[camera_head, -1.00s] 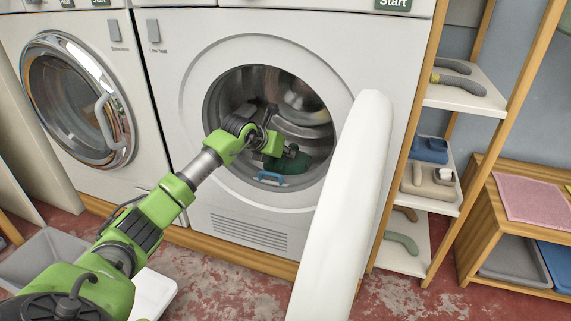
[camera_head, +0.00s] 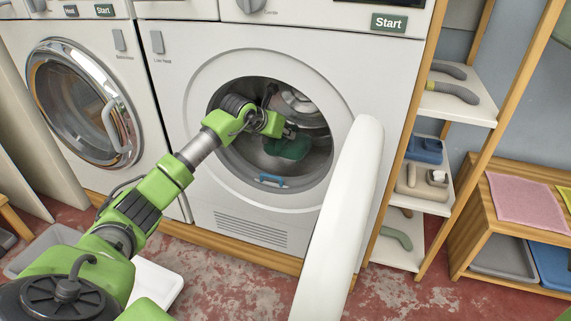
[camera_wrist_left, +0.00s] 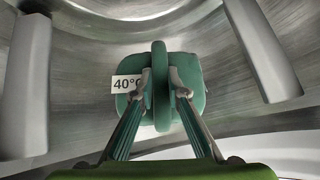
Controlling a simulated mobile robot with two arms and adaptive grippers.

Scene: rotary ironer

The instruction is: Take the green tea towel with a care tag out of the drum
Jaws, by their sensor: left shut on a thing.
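The green tea towel (camera_wrist_left: 190,82) is inside the drum (camera_wrist_left: 90,50), seen from close up in the left wrist view. A white care tag (camera_wrist_left: 125,84) reading "40°" shows at its left side. My left gripper (camera_wrist_left: 160,88) is shut on a raised fold in the towel's middle. In the head view the towel (camera_head: 290,147) is a dark green bundle in the drum opening, with my left gripper (camera_head: 286,132) reaching in just above it. The drum's steel back (camera_head: 300,103) shows behind. My right gripper is not in view.
A blue piece (camera_head: 271,180) sits at the opening's lower rim. The open white door (camera_head: 345,210) stands right of the opening. A closed machine (camera_head: 85,105) is at left. Shelves (camera_head: 455,100) stand at right. A grey bin and white tray (camera_head: 155,283) are on the floor.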

